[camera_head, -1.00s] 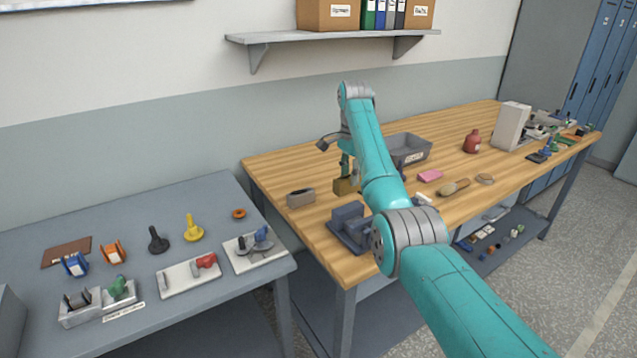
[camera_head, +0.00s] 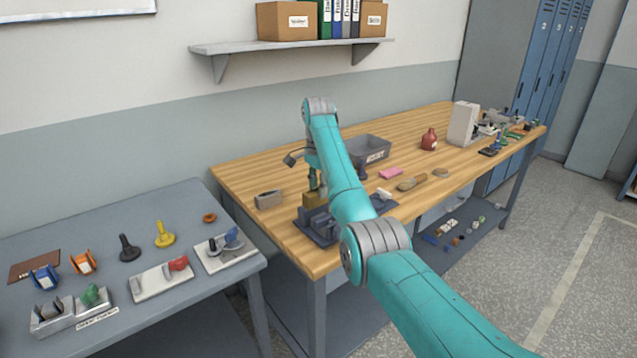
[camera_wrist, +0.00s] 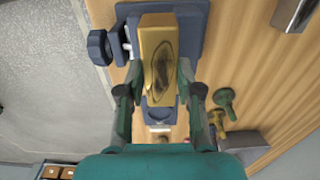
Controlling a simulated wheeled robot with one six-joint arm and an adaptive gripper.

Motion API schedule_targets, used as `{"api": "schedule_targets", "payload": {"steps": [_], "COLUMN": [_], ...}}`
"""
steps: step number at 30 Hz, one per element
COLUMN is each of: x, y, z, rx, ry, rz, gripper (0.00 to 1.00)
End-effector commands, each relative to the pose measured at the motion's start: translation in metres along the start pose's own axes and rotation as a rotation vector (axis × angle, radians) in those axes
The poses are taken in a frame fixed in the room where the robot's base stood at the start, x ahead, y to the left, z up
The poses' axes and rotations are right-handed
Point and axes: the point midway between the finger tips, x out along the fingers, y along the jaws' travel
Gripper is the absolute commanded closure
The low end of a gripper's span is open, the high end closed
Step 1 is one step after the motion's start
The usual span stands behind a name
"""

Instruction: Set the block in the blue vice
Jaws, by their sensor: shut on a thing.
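The brass-yellow block (camera_head: 313,200) is between the fingers of my gripper (camera_head: 316,187), over the wooden bench. In the wrist view the block (camera_wrist: 158,55) has a dark oval mark on its face, and my gripper (camera_wrist: 160,92) is shut on it. The blue vice (camera_head: 319,232) stands near the bench's front left corner. In the wrist view the vice (camera_wrist: 190,24) shows behind the block, with its knob at the left. The block overlaps the vice in both views; I cannot tell whether they touch. The block hides part of the vice's jaws.
A grey metal piece (camera_head: 269,200) lies left of the vice. A grey bin (camera_head: 369,149), a pink block (camera_head: 391,173) and a brush (camera_head: 411,183) lie to the right. A lower grey table (camera_head: 150,315) with several fixtures stands left. The bench's left end is mostly clear.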

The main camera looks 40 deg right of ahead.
Motion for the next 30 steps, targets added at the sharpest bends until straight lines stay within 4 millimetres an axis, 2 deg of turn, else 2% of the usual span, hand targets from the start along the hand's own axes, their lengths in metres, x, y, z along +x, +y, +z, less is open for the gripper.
{"api": "schedule_targets", "payload": {"steps": [9, 30], "x": [0.015, 0.051], "y": [-0.001, 0.004], "z": [0.004, -0.004], "rx": [0.002, -0.003], "ry": [0.002, 0.002], "rz": [-0.004, -0.004], "gripper": [1.0, 1.0]}}
